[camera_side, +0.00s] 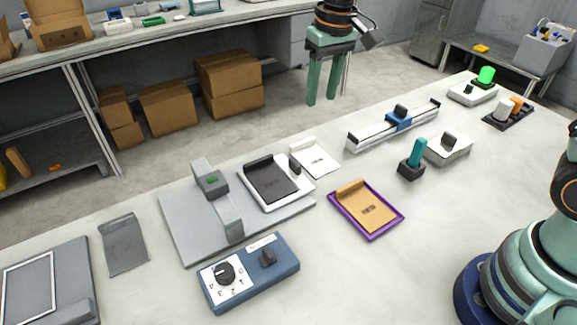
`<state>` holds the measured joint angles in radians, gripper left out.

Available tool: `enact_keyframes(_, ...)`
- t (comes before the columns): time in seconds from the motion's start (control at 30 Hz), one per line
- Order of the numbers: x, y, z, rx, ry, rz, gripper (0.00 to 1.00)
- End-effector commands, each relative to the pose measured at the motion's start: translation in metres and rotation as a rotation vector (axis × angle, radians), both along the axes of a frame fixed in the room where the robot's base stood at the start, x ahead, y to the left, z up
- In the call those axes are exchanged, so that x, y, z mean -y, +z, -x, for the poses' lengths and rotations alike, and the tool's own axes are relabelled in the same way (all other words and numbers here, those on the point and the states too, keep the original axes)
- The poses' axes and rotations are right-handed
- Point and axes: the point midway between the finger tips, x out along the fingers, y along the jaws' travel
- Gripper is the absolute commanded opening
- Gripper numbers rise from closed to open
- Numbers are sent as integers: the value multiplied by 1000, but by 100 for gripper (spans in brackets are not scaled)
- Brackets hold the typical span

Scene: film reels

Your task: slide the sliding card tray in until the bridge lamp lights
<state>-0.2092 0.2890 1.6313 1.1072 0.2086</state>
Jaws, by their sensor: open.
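The sliding card tray (305,186) is a white tray on the grey base plate (185,232), with a dark card (270,181) lying in it. It sits to the right of the grey bridge (226,212), apart from the arch opening as far as I can see. The bridge lamp (212,180) is a small green patch on top of the bridge; it looks dull, not glowing. My gripper (324,100) is open and empty, its two green fingers pointing down, high up and well away from the tray.
A white card (315,159) lies just behind the tray. A purple-edged tray (372,238) with an orange card is to the right. A blue dial box (275,271) stands in front. A rail with a blue slider (398,119) and a teal-handled lever (416,154) are farther right.

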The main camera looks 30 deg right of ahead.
Motion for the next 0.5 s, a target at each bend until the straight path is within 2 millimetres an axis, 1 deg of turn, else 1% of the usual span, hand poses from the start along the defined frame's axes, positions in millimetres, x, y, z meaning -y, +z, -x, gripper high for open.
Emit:
enact_keyframes(0.03,-8,-13,-8,-27,2,5,46)
enact_keyframes(0.2,-28,-42,-25,-85,1,17,46)
enact_keyframes(0.33,-36,-54,-30,-106,1,22,46)
enact_keyframes(0.5,-38,-64,-32,-114,0,24,46)
